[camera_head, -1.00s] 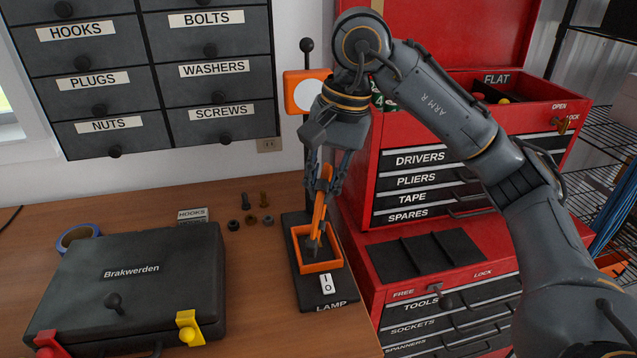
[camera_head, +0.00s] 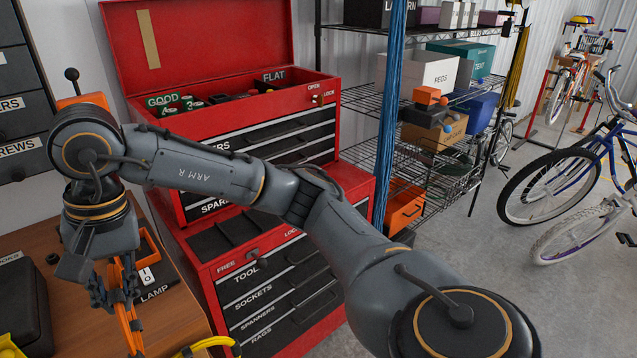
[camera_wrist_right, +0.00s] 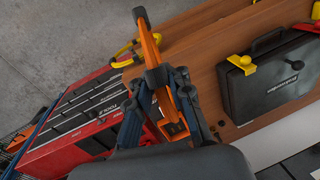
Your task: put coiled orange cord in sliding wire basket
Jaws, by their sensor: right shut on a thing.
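My right gripper (camera_head: 118,292) hangs at the left of the head view, over the front of the workbench. It is shut on a narrow orange thing (camera_head: 127,318), which looks like the coiled orange cord seen edge-on. The cord (camera_wrist_right: 151,45) also shows in the wrist view, sticking out past the fingers with dark pieces on it. Its lower end is cut off in the head view. A wire basket (camera_head: 455,186) appears on the wire rack, right of the red tool chest and well away from my right gripper. My left gripper is out of view.
The red tool chest (camera_head: 222,258) and my right arm stand between bench and rack. An orange toolbox (camera_head: 404,208) sits low on the rack, and blue strands (camera_head: 390,110) hang at its near corner. Bicycles (camera_head: 580,190) stand at right. The floor before the rack is clear.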

